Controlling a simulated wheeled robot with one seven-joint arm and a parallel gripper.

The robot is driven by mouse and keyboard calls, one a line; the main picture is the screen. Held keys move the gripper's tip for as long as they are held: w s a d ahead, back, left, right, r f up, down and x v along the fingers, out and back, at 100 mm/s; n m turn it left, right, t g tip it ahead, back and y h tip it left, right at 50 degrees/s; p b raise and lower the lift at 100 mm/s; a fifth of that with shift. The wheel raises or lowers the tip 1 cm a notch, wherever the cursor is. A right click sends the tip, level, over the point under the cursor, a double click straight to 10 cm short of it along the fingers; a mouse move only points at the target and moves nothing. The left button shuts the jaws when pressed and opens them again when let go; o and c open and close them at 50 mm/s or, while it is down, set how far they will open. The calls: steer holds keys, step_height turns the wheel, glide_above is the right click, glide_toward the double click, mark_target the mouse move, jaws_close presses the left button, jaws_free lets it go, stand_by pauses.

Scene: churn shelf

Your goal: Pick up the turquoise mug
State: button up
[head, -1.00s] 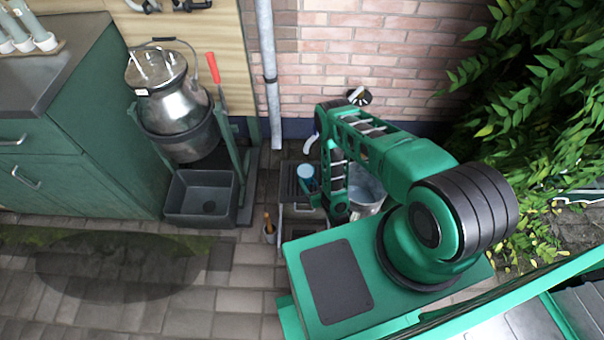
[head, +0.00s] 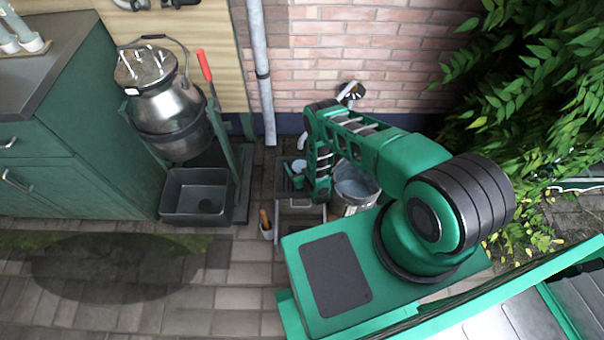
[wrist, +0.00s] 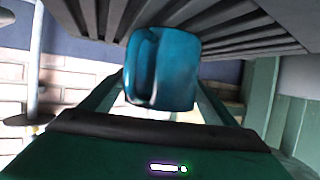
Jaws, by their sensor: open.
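The turquoise mug (wrist: 172,72) is large in the wrist view, with its handle on the left side. It appears upside down there, against a dark ribbed rack (wrist: 245,38) at the top of the picture. My gripper (wrist: 160,84) is open, with a green finger on either side of the mug. I cannot tell whether the fingers touch it. In the head view the mug (head: 299,165) is a small pale blue-green shape on the grey rack by the wall, just left of my arm, which partly hides the area.
A metal bucket (head: 355,188) stands close to the right of my arm. A grey basin (head: 196,195) sits under the steel churn (head: 165,105) at left. A small pot with tools (head: 266,226) stands in front of the rack. The brick wall (head: 365,50) is close behind.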

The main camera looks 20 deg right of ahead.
steer(key=c, duration=1.6)
